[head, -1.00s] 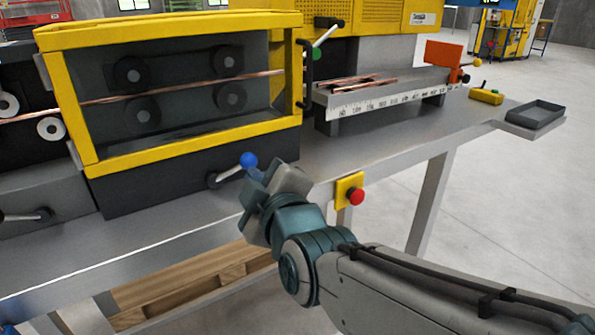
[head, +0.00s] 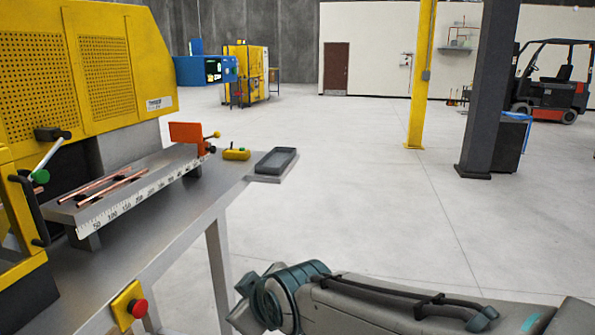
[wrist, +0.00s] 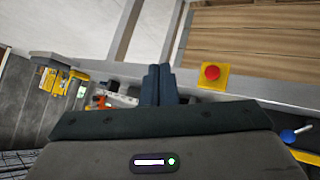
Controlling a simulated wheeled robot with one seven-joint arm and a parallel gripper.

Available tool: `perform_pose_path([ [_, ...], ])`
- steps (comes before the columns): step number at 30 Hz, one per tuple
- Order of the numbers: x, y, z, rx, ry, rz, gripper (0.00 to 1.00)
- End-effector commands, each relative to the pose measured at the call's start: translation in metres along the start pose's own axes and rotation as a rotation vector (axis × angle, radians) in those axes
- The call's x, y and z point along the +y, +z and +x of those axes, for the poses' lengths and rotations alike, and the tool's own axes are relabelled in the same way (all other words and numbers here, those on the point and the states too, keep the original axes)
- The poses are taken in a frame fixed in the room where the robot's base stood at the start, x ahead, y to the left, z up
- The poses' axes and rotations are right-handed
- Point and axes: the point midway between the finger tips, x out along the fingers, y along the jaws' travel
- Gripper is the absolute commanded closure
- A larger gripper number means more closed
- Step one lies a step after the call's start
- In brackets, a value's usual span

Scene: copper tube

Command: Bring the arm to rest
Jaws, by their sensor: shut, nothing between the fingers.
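My gripper (wrist: 158,86) shows in the wrist view with its two dark fingers together and nothing between them. It hangs in the air beside the workbench edge, apart from the bench as far as I can see. In the head view my teal and grey arm lies along the bottom edge over the floor, and the fingers are out of view there. The bench (head: 185,222) stands to the left of the arm.
A red stop button (head: 138,308) on a yellow box sits on the bench front; it also shows in the wrist view (wrist: 211,72). Copper tubes (head: 110,186) lie on the ruled stand. A grey tray (head: 275,160) is at the bench end. Open floor (head: 360,190) lies right.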

Motion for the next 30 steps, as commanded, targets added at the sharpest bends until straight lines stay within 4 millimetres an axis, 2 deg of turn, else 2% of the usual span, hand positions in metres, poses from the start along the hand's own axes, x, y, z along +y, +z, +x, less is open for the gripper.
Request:
perform_pose_path([
  [1, 0.024, 0.02, -0.018, -0.074, 0.026, 0.096, 1.0],
  [6, 0.064, 0.1, -0.07, -0.312, 0.095, 0.43, 1.0],
  [9, 0.073, 0.141, -0.104, -0.437, 0.139, 0.626, 1.0],
  [13, 0.072, 0.18, -0.141, -0.561, 0.188, 0.841, 1.0],
  [15, 0.069, 0.193, -0.155, -0.607, 0.207, 0.922, 1.0],
  [19, 0.063, 0.207, -0.168, -0.653, 0.225, 1.005, 1.0],
  [30, 0.062, 0.21, -0.17, -0.663, 0.227, 1.02, 1.0],
])
